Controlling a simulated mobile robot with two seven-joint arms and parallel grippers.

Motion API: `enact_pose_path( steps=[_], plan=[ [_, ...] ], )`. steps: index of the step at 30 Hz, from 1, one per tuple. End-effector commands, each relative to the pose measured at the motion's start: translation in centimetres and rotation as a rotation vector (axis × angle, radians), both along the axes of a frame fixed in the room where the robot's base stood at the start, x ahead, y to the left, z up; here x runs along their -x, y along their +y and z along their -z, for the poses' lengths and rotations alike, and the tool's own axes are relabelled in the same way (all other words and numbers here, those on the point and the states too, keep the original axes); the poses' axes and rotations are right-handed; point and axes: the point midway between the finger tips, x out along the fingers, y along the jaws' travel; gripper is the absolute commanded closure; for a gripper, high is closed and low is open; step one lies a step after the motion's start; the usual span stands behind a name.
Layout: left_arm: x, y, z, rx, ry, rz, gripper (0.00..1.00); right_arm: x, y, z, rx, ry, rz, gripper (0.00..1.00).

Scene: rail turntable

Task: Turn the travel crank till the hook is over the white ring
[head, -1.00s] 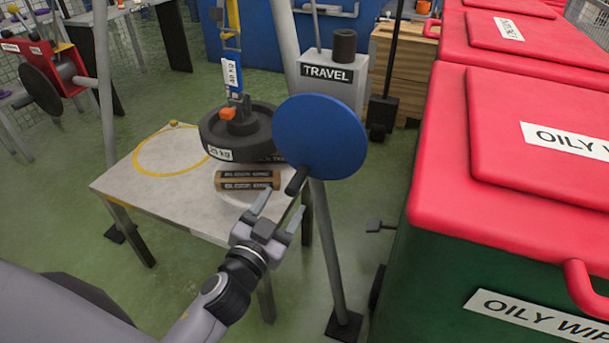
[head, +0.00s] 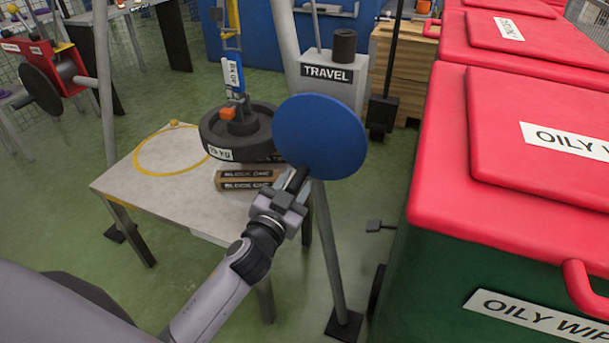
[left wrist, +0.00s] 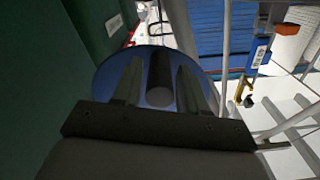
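In the left wrist view the handle (left wrist: 160,92) points at the camera. My left gripper (head: 290,190) is at the handle; its two fingers stand on either side of it, with gaps showing in the wrist view, so it looks open. The blue-labelled hoist part (head: 232,75) hangs over a dark round weight (head: 238,132), with an orange piece at its lower end. The hook's tip is unclear there. A white round patch on the table is mostly hidden. My right gripper is out of view.
Grey frame legs stand beside the table. Red-lidded green bins (head: 470,250) close off the right.

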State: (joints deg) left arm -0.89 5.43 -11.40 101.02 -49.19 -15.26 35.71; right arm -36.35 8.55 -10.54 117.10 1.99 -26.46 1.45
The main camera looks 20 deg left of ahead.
Motion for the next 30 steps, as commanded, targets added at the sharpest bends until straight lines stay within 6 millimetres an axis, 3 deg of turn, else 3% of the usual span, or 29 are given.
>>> enact_pose_path(
  steps=[1,3,4,11,25,26,27,28,30],
  plan=[
    [0.0,0.0,0.0,0.0,0.0,0.0,0.75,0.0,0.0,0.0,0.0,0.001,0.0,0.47],
    [0.0,0.0,0.0,0.0,0.0,0.0,0.98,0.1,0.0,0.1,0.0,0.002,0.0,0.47],
    [0.0,0.0,0.0,0.0,0.0,0.0,1.0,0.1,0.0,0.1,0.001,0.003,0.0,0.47],
    [0.0,-0.2,0.1,0.001,0.0,0.0,1.0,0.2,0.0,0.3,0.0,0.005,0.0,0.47],
    [0.1,-2.7,0.5,0.003,-0.001,0.008,1.0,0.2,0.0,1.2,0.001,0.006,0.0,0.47],
    [0.1,-2.7,0.4,0.002,-0.001,0.007,0.63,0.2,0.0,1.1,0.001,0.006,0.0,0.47],
    [0.1,-2.6,0.3,0.001,-0.001,0.007,0.5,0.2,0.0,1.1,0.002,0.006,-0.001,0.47],
    [0.1,-2.6,0.3,0.001,-0.001,0.006,0.4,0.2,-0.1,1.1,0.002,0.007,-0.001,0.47],
    [0.1,-2.5,0.3,0.001,-0.001,0.004,0.36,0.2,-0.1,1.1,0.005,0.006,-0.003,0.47]
  ],
)
